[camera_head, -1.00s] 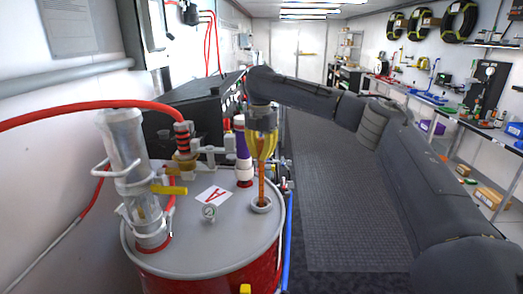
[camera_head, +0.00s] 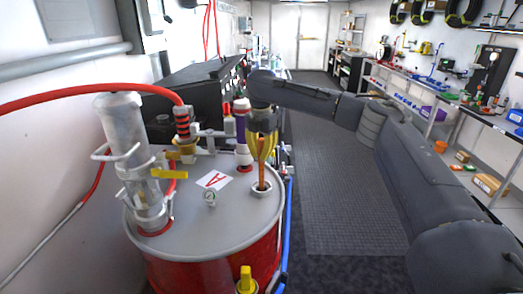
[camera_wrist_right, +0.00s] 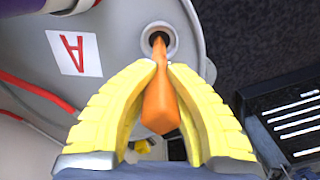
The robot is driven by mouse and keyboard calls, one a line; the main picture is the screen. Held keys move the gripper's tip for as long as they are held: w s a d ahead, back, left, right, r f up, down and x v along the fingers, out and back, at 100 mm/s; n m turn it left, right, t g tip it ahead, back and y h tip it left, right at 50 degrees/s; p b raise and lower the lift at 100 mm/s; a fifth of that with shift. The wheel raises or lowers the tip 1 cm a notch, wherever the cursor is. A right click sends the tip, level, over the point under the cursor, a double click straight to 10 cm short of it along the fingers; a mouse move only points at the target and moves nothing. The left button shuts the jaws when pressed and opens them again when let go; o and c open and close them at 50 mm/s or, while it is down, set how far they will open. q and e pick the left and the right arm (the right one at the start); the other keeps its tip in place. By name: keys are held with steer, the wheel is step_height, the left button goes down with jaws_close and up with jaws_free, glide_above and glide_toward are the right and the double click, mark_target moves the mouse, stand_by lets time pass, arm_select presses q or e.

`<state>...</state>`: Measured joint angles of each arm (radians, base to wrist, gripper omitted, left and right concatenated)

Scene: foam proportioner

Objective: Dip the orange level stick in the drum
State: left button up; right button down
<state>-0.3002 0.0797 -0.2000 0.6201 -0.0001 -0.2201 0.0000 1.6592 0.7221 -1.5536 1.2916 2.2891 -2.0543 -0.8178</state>
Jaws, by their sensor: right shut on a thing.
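The drum (camera_head: 222,256) is red with a grey lid and stands left of centre in the head view. The orange level stick (camera_head: 262,175) is upright, its lower end inside the round hole (camera_head: 261,190) near the lid's right edge. My right gripper (camera_head: 263,155) has yellow fingers and is shut on the stick just above the lid. In the right wrist view the stick (camera_wrist_right: 161,103) lies between the two fingers (camera_wrist_right: 162,75) and its far end enters the dark opening (camera_wrist_right: 158,38). How deep it reaches is hidden inside the drum. My left gripper is not in view.
A clear cylinder pump (camera_head: 129,165) with a red hose stands on the lid's left side. The floor (camera_head: 340,190) to the right is clear.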

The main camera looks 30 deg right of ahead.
mark_target(261, 166)
steer(key=shift+f, duration=2.45)
